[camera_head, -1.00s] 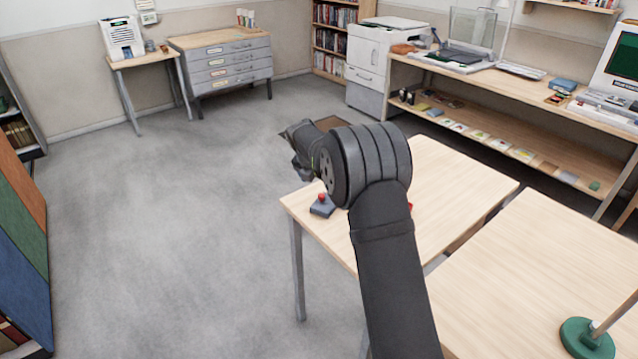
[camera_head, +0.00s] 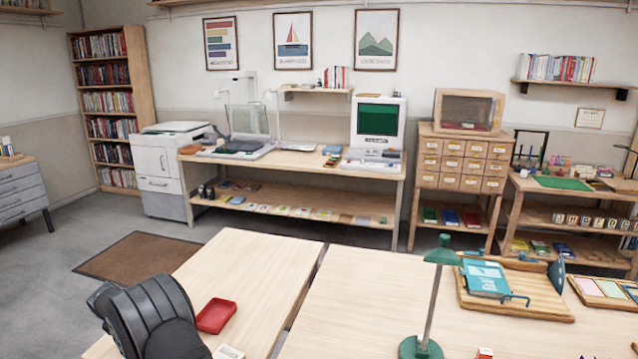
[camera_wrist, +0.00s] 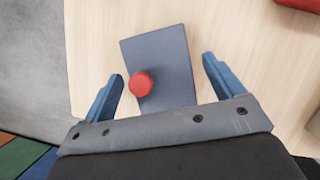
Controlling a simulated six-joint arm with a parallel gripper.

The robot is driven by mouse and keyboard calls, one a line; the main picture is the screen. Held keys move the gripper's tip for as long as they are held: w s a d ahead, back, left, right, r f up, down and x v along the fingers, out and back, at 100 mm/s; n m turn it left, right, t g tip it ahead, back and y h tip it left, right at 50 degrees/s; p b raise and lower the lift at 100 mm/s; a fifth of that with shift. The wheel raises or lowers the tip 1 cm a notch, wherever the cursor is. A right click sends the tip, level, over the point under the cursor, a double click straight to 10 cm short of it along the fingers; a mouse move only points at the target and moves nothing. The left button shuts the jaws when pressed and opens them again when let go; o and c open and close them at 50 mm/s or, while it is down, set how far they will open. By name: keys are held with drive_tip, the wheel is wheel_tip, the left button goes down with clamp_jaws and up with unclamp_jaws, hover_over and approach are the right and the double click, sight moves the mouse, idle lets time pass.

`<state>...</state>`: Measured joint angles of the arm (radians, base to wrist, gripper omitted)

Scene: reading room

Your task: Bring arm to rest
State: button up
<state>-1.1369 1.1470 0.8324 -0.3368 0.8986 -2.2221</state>
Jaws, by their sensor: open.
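My gripper (camera_wrist: 165,95) is open and empty in the wrist view, its two blue fingers apart. Below and between them, a blue-grey box with a red button (camera_wrist: 141,84) lies on the light wooden table (camera_wrist: 95,45). I cannot tell the gap between the fingers and the box. In the head view my black arm shows at the lower left over the near table (camera_head: 245,265); the gripper itself is out of that view.
A red tray (camera_head: 216,316) lies on the table right of my arm. A green lamp (camera_head: 422,347) and a wooden tray with a blue book (camera_head: 485,278) stand on the adjoining table. Benches line the back wall. A brown mat (camera_head: 135,256) lies on open floor.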

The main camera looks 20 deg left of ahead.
drive_tip(key=shift+r, duration=1.65)
drive_tip(key=shift+f, duration=0.1)
